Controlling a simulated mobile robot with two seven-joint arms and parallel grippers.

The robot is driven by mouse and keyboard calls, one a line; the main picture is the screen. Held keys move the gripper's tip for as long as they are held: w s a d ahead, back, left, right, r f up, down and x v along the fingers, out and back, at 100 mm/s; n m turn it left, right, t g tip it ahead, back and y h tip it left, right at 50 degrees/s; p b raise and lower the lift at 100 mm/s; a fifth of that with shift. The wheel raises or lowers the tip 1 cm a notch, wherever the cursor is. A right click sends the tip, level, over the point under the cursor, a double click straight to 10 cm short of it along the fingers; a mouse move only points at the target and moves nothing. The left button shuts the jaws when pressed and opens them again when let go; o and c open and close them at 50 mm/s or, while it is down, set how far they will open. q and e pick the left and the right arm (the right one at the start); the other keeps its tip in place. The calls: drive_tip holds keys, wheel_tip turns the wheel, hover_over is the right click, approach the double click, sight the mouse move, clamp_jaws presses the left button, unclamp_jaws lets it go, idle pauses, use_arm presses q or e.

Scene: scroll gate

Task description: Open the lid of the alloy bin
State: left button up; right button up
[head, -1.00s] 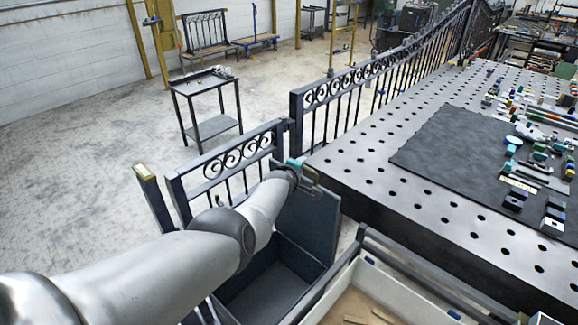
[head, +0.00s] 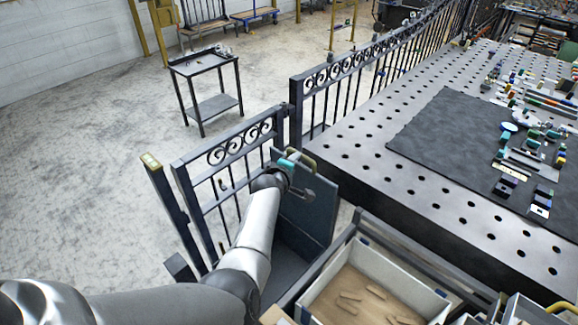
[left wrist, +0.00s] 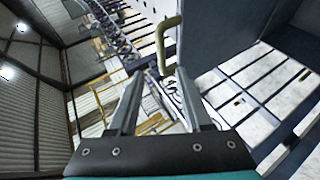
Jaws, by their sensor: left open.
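The alloy bin is a dark grey box, and its inside (head: 292,243) shows below my left arm. Its flat lid (head: 318,212) stands up steeply at the far side, so the bin is open. A yellowish handle (head: 303,158) is at the lid's top edge. My left gripper (head: 301,186) is open in front of the lid's upper part. In the left wrist view, the gripper (left wrist: 160,80) has its two fingers apart with nothing between them. The handle (left wrist: 163,45) lies just beyond the fingertips, beside the dark lid (left wrist: 225,35). My right gripper is out of view.
A perforated table (head: 355,155) with a dark mat and small parts stands right of the bin. A scrollwork gate (head: 232,150) stands behind and left of it. A pale crate (head: 405,280) with wood pieces is in front right. Floor around the small cart (head: 205,65) is clear.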

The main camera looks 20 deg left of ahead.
use_arm(q)
drive_tip(key=shift+v, duration=1.75)
drive_tip(key=shift+s, duration=0.1)
